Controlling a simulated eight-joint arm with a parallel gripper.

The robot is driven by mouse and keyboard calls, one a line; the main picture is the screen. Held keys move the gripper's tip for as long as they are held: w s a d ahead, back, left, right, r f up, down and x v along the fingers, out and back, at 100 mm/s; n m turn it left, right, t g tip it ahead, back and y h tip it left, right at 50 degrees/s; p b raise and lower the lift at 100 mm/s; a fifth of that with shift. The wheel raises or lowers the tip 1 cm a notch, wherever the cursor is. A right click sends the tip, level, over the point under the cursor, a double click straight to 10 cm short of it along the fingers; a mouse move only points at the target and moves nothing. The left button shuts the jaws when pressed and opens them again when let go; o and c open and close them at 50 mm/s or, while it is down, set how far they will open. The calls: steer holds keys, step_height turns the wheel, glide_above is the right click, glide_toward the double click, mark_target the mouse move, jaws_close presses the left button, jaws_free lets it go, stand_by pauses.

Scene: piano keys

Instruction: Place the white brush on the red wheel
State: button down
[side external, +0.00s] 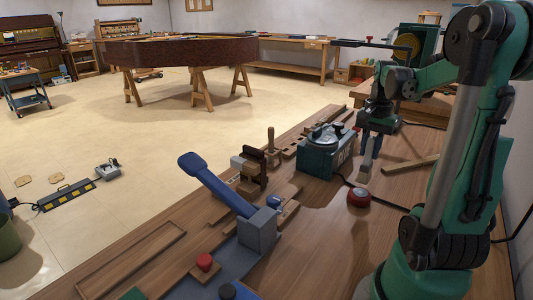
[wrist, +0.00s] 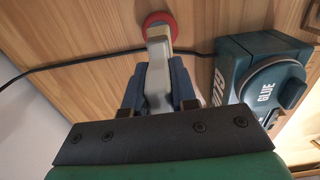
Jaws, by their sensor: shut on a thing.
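My gripper (side external: 370,152) points down over the workbench, shut on the white brush (wrist: 158,62). The brush is pale with a grey part between my blue fingers (wrist: 158,88). In the side view the brush's pale tip (side external: 364,171) hangs below the fingers. The red wheel (side external: 358,197) lies on the bench just below the brush, with a dark side. In the wrist view the red wheel (wrist: 157,19) is partly covered by the brush end. In the side view a small gap shows between brush and wheel.
A black cable (side external: 385,204) runs past the wheel. A wooden strip (side external: 410,165) lies behind to the right. A blue-handled lever tool (side external: 225,190) stands on the front left bench.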

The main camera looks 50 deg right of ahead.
mark_target(369, 154)
steer(key=shift+f, duration=1.7)
steer(key=shift+f, duration=0.1)
steer(key=c, duration=0.7)
jaws_free()
